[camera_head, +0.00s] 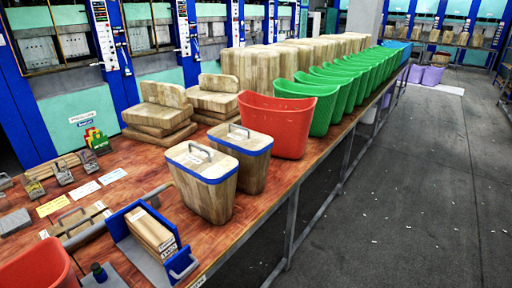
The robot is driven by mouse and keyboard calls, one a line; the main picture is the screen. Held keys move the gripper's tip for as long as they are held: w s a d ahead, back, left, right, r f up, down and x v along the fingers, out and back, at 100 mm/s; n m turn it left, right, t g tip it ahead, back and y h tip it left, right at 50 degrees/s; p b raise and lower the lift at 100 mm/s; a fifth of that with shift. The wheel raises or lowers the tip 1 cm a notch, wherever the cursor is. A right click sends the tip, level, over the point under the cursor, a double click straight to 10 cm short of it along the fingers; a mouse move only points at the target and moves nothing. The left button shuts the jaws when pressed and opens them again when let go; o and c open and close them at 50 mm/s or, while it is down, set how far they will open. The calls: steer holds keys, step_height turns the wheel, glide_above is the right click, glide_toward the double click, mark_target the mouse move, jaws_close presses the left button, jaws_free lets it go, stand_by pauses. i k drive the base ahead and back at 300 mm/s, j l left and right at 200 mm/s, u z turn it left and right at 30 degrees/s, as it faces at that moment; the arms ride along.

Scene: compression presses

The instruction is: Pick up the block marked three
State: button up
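No block clearly showing a three can be made out. Two or so narrow wooden blocks (148,230) stand side by side in a blue holder (122,232) at the front of the wooden table. Small white labels sit on their near ends, too small to read surely. The holder has a metal handle at its near end. Two large wooden blocks with blue bands and metal handles, the nearer one (205,190) and the farther one (252,165), stand upright behind it to the right. My gripper is not in view.
A red bin (278,125) and a row of green bins (312,103) line the table's right edge. Another red bin (38,268) is at the lower left. Stacked wooden pieces (158,118) lie farther back. Grey floor (420,190) to the right is clear.

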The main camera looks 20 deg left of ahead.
mark_target(252, 149)
steer(key=i+l+u, duration=0.2)
steer(key=i, duration=0.3)
steer(key=i+l+u, duration=0.2)
steer(key=i, duration=0.3)
steer(key=i+u, duration=0.15)
steer(key=u, duration=0.25)
steer(key=i+u, duration=0.2)
steer(key=u, duration=0.25)
steer(key=i+l+u, duration=0.15)
steer(key=u, duration=0.25)
steer(key=i+l+u, duration=0.1)
steer(key=u, duration=0.35)
steer(key=i+l+u, duration=0.2)
steer(key=u, duration=0.25)
steer(key=i+l+u, duration=0.15)
steer(key=u, duration=0.3)
steer(key=i+l+u, duration=0.1)
steer(key=l+u, duration=0.3)
